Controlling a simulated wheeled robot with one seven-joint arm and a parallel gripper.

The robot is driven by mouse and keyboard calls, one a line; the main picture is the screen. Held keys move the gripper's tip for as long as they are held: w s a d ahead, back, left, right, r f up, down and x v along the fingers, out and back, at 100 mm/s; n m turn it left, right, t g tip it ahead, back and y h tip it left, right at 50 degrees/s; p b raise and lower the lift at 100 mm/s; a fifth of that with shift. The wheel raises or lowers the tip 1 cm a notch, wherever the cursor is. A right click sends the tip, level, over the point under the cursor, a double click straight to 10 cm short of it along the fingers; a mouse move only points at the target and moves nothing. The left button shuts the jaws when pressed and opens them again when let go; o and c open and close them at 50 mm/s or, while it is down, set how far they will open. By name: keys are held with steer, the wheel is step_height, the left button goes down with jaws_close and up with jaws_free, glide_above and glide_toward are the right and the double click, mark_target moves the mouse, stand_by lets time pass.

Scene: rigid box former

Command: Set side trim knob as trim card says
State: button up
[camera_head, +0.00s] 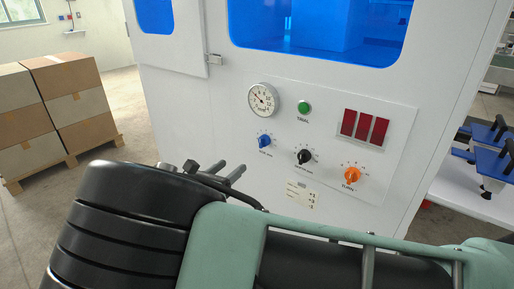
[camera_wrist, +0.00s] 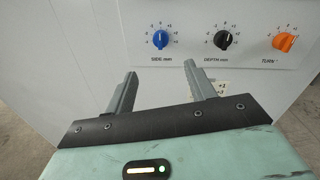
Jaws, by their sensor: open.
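The blue side trim knob (camera_head: 265,140) is on the white panel below the gauge. In the wrist view the blue knob (camera_wrist: 160,39) sits at the upper middle, over a "SIDE mm" label, with its pointer up near 0. The trim card (camera_head: 302,195) is low on the panel; its rows seem to read +1, -3 and +2, but the print is small. In the wrist view the card (camera_wrist: 222,88) is partly hidden behind a finger. My gripper (camera_head: 238,174) is open and empty, below and short of the blue knob; its fingers (camera_wrist: 160,80) also show in the wrist view.
A black depth knob (camera_head: 303,157) and an orange turn knob (camera_head: 352,175) stand right of the blue one. Above are a gauge (camera_head: 263,99), a green button (camera_head: 304,107) and a dark red display (camera_head: 364,127). Stacked cartons (camera_head: 70,85) stand on a pallet at left.

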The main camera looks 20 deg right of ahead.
mark_target(260, 144)
steer(key=x, duration=1.5)
steer(key=shift+s+b, duration=0.1)
steer(key=shift+b, duration=0.2)
steer(key=c, duration=1)
